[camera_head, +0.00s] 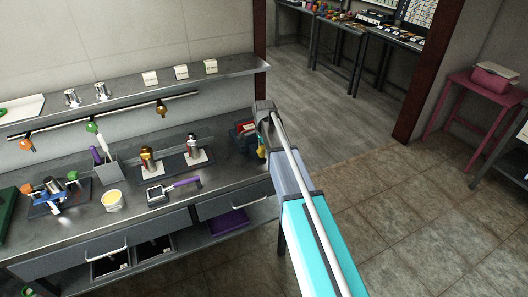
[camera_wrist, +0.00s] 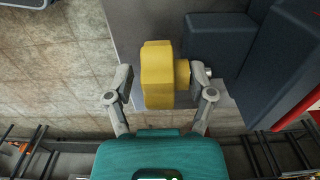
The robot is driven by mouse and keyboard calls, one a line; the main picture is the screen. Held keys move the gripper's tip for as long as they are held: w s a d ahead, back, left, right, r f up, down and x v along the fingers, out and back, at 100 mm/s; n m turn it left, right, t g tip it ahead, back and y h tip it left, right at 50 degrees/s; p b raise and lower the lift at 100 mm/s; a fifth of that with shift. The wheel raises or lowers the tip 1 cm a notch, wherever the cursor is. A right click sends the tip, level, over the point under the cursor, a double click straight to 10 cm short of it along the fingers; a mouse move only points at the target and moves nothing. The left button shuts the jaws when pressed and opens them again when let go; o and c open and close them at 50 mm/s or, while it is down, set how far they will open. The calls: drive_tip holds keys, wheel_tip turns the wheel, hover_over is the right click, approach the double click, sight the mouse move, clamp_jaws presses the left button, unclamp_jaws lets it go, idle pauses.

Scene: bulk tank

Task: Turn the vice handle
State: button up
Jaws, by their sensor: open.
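The vice handle is a chunky yellow knob (camera_wrist: 157,75) in the middle of the wrist view, with a short yellow collar and shaft on its right side. The dark blue-grey vice body (camera_wrist: 284,62) stands to its right. My gripper (camera_wrist: 162,88) is open, with one finger on each side of the knob; the right finger is close to the collar. I cannot tell whether either finger touches it. In the head view, a bit of the yellow knob (camera_head: 261,153) shows at the bench's right end, and my arm hides most of the vice and the fingers.
A shelf (camera_head: 130,90) and a rail with hanging knobs run above. The tiled floor to the right is open.

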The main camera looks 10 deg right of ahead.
clamp_jaws()
idle(0.3)
drive_tip(key=shift+s+h, duration=0.1)
drive_tip(key=shift+h, duration=0.3)
drive_tip(key=shift+a+f+t+h+b, duration=0.15)
drive_tip(key=shift+t+h+b, duration=0.25)
drive_tip(key=shift+h, duration=0.4)
drive_tip(key=h+b, duration=0.2)
drive_tip(key=h, duration=0.1)
drive_tip(key=shift+s+a+f+t, duration=0.1)
drive_tip(key=shift+f+t, duration=0.1)
drive_tip(key=shift+t, duration=0.2)
drive_tip(key=t+h+b, duration=0.1)
drive_tip(key=h+b, duration=0.3)
drive_tip(key=b, duration=0.1)
drive_tip(key=shift+f, duration=0.15)
drive_tip(key=shift+h+b, duration=0.95)
drive_tip(key=shift+h, duration=0.05)
drive_tip(key=shift+r+t, duration=0.3)
